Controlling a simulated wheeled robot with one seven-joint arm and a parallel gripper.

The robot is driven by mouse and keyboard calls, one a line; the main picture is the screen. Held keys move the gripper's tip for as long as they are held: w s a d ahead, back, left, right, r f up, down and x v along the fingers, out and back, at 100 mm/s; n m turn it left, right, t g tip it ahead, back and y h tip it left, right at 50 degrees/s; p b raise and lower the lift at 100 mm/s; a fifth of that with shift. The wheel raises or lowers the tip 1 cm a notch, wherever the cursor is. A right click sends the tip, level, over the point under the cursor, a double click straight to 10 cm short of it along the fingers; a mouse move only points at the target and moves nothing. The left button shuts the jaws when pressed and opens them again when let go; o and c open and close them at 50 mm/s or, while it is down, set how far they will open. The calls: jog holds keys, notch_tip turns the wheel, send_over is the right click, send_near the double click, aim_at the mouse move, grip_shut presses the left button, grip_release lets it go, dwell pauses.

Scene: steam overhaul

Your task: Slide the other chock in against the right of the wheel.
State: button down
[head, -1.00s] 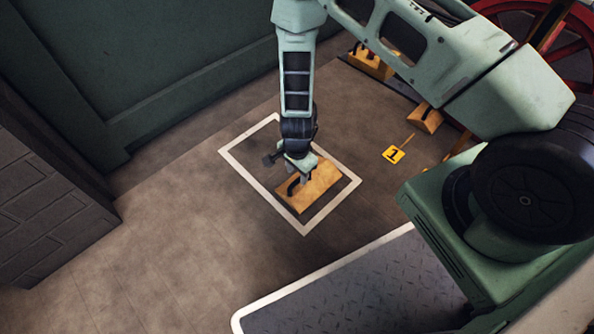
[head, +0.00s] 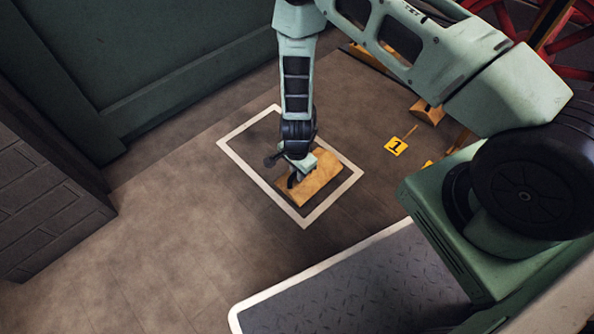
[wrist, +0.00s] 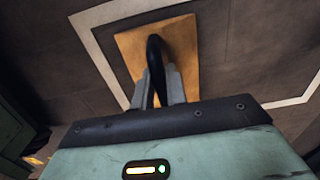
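The chock (head: 318,180) is an orange-yellow wooden block with a dark handle, lying on the floor inside a white painted outline. In the wrist view the chock (wrist: 184,50) lies ahead with its black handle (wrist: 155,62) upright. My gripper (head: 297,176) is down at the handle. In the wrist view my gripper's fingers (wrist: 157,88) stand on both sides of the handle, very close to it; whether they press on it cannot be told. The red spoked wheel (head: 570,50) shows at the top right, partly hidden by my arm. Another chock (head: 427,111) lies near it.
A yellow floor marker with a 1 (head: 396,146) lies right of the outline (head: 250,179). A dark green wall (head: 190,50) runs along the back left, and a brick block (head: 45,190) stands at left. The floor between outline and marker is clear.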

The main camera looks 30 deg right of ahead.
dwell(0.3)
jog(key=shift+r+p, duration=1.45)
jog(key=shift+r, duration=0.05)
